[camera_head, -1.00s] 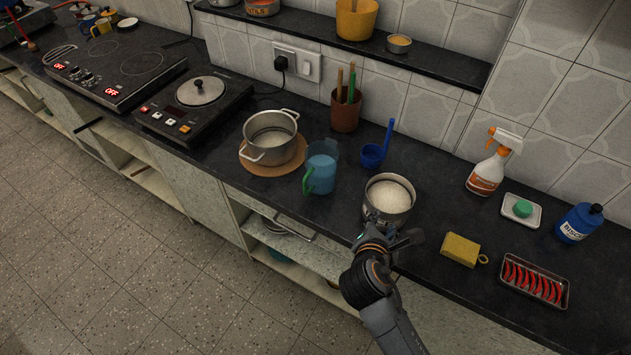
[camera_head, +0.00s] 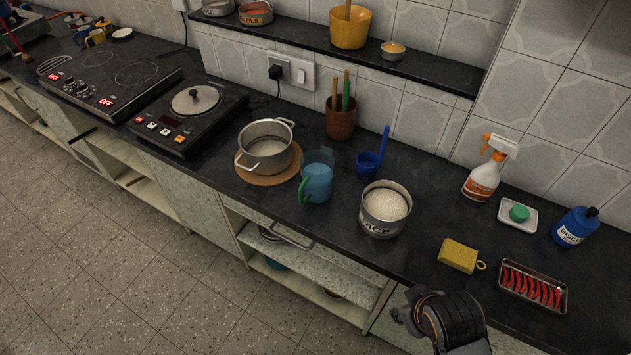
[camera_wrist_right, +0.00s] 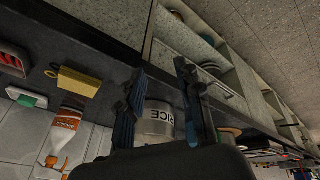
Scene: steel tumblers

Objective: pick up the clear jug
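The clear jug (camera_head: 318,182) stands upright on the dark counter, its lower part looking blue. Its green handle faces the left and front. It stands between the steel pot and the steel tin of rice. My right gripper (camera_head: 404,312) is at the counter's front edge, low and to the right of the jug, touching nothing that I can see. In the right wrist view the fingers of my right gripper (camera_wrist_right: 158,68) are spread apart with nothing held between them. I cannot make out the jug clearly in that view. My left gripper is not in view.
The tin of rice (camera_head: 383,226) stands just right of the jug; it also shows in the right wrist view (camera_wrist_right: 158,124). A steel pot (camera_head: 266,160) on a round board is at the left. A blue ladle (camera_head: 368,162) is behind. A yellow sponge (camera_head: 458,255) lies at the right.

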